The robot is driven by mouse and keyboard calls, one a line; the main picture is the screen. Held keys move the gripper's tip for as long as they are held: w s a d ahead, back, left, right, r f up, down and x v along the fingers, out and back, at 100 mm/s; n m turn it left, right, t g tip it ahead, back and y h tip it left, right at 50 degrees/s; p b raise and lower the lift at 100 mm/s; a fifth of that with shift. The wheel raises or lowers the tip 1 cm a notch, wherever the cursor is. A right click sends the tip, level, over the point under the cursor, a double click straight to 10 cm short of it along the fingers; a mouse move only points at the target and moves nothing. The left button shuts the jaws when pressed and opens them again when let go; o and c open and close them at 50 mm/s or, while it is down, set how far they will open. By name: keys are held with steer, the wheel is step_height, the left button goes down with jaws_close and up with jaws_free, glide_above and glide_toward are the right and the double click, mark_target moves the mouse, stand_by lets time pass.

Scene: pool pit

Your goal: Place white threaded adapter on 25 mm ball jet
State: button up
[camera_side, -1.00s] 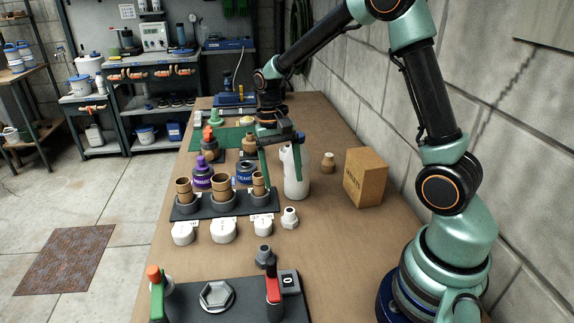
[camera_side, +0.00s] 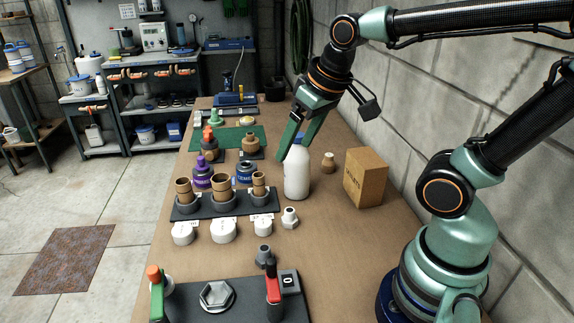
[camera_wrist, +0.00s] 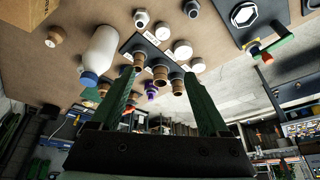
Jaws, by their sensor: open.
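The white threaded adapter (camera_side: 290,218) stands on the bench right of a row of white caps, and it also shows at the top of the wrist view (camera_wrist: 141,18). My gripper (camera_side: 287,150) is open and empty, high over the bench near the white bottle, beyond the adapter. Its green fingers (camera_wrist: 160,78) frame the tan tubes in the wrist view, with nothing between them. Tan tubes (camera_side: 221,189) stand in grey cups on a dark rack (camera_side: 197,213). I cannot tell which fitting is the 25 mm ball jet.
A white bottle (camera_side: 297,178) and cardboard box (camera_side: 366,178) stand right of the rack. White caps (camera_side: 223,231) lie before it; a grey fitting (camera_side: 264,254) stands nearer. The front plate (camera_side: 190,293) has upright handles. Purple and blue jars (camera_side: 203,176) stand behind the rack.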

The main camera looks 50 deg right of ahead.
steer(key=shift+o, duration=0.5)
steer(key=shift+s+a+r+n+t, duration=0.15)
steer(key=shift+s+a+n+t, duration=0.15)
steer(key=shift+s+n+t, duration=0.25)
steer(key=n+g, duration=0.7)
steer(key=n, duration=1)
glide_above(288, 209)
steer(key=w, duration=0.2)
step_height(288, 209, down, 13)
steer(key=shift+m, duration=0.25)
steer(key=f, duration=0.5)
steer(key=shift+s+d+f, duration=0.1)
steer(key=shift+s+f, duration=0.25)
steer(key=shift+f, duration=0.05)
steer(key=shift+s+f, duration=0.25)
steer(key=shift+f, duration=0.65)
steer(key=shift+s+f, duration=0.2)
steer(key=shift+f, duration=0.65)
steer(key=shift+s+f, duration=0.25)
steer(key=shift+f, duration=0.65)
jaws_close()
